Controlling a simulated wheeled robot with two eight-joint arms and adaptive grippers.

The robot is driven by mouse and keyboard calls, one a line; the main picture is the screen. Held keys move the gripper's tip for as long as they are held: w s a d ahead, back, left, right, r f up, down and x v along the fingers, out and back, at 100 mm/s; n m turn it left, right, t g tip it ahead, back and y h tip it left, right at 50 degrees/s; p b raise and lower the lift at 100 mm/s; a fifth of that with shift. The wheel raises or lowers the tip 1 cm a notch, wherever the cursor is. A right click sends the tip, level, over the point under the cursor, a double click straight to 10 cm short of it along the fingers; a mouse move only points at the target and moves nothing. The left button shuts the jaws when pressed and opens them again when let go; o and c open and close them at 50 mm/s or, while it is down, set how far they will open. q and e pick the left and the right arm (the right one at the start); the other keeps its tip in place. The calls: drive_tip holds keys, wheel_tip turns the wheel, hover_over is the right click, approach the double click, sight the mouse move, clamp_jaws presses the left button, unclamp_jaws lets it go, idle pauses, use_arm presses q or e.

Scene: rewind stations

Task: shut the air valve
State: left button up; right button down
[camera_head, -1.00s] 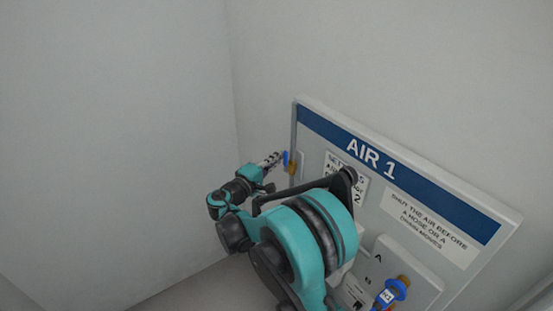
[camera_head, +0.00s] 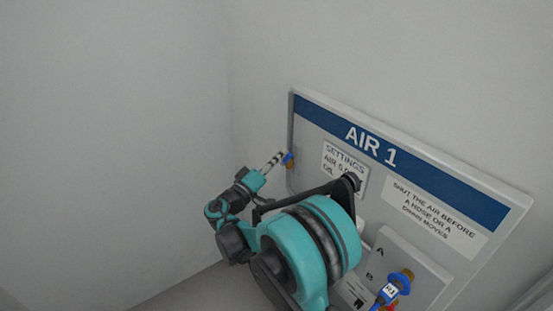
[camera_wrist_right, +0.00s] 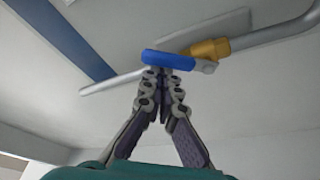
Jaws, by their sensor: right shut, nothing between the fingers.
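The air valve has a blue lever (camera_wrist_right: 168,60) on a brass body (camera_wrist_right: 209,48), set in a grey pipe in the right wrist view. The lever lies at an angle across the pipe line. My right gripper (camera_head: 279,157) is at the lever there. In the wrist view its fingertips (camera_wrist_right: 163,74) are together with nothing between them, right at the lever's near side; I cannot tell whether they touch it. My left gripper is not in view.
The AIR 1 panel (camera_head: 430,187) carries a settings label (camera_head: 344,169) and a sign about shutting the air (camera_head: 436,212). A blue fitting tagged N1 (camera_head: 392,289) sits at its lower right. Plain walls close in left and behind; my arm hides the panel's lower left.

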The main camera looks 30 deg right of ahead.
drive_tip(key=m+b, duration=0.1)
drive_tip(key=m, duration=0.1)
drive_tip(key=s+f+m+g+h+b, duration=0.1)
drive_tip(key=m, duration=0.1)
drive_tip(key=s+m+g+b, duration=0.1)
drive_tip(key=m, duration=0.2)
drive_tip(key=shift+f+h, duration=0.35)
drive_tip(key=shift+h, duration=0.05)
drive_tip(key=m+g, duration=0.1)
drive_tip(key=m, duration=0.1)
drive_tip(key=s+f+m+g+b, duration=0.1)
drive_tip(key=m+b, duration=0.1)
drive_tip(key=m, duration=0.1)
drive_tip(key=shift+s+d+f+m+g+h, duration=0.1)
drive_tip(key=shift+s+f+m+g+h, duration=0.05)
drive_tip(key=shift+f+m+g+h, duration=0.2)
drive_tip(key=shift+f, duration=0.1)
wheel_tip(320, 180, up, 4)
drive_tip(key=p, duration=0.2)
drive_tip(key=shift+d+p, duration=0.1)
drive_tip(key=shift+p, duration=0.3)
approach(287, 160)
drive_tip(key=shift+s+a+r+p, duration=0.45)
drive_tip(key=shift+s+a+r, duration=0.35)
drive_tip(key=shift+s+r, duration=0.1)
